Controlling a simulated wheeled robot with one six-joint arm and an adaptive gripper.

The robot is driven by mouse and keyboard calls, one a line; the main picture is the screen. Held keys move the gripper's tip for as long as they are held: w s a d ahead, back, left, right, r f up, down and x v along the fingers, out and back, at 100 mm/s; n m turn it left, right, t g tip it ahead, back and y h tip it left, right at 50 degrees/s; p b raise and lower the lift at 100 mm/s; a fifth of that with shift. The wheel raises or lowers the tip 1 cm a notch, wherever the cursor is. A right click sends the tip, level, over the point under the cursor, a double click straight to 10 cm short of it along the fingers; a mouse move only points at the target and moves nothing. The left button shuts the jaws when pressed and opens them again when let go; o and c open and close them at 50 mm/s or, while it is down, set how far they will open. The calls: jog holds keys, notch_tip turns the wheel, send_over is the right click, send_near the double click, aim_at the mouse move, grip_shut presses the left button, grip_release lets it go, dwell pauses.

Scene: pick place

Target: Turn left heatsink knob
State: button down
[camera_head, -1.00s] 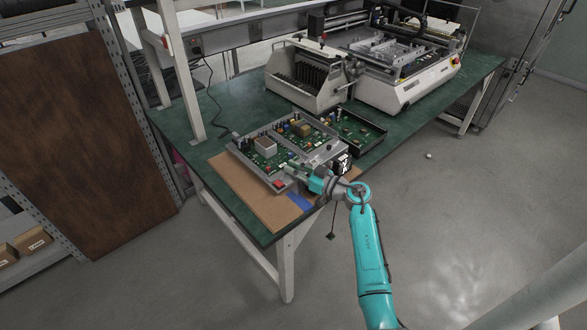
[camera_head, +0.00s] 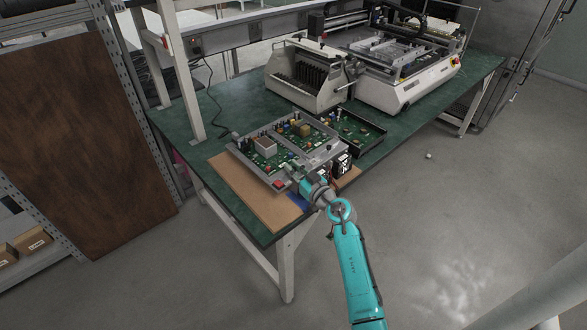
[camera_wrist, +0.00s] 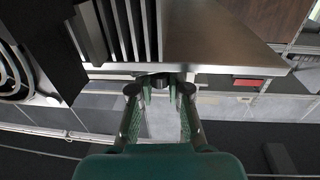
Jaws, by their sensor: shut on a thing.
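The device (camera_head: 284,143) with circuit boards lies on a brown mat at the front corner of the green table. In the wrist view, the finned metal heatsink (camera_wrist: 126,32) is at the top, beside a plain metal plate. A small dark knob (camera_wrist: 159,81) sticks out from the device's front edge below the fins. My gripper (camera_wrist: 160,91) has one finger on each side of this knob and is shut on it. In the head view, my wrist hides the knob and the fingertips at the device's front edge.
A red block (camera_wrist: 249,82) sits on the front edge to the right of the knob. A dark tray with a green board (camera_head: 357,128) lies behind the device. Bigger machines (camera_head: 306,77) stand farther back. The floor in front is clear.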

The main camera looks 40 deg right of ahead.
jog(key=shift+m+h, duration=0.5)
jog(key=shift+h, duration=0.3)
jog(key=shift+m+g+h, duration=0.3)
jog(key=shift+m+h, duration=0.3)
jog(key=shift+h, duration=0.3)
jog(key=c, duration=1.1)
grip_release()
jog(key=v, duration=1.2)
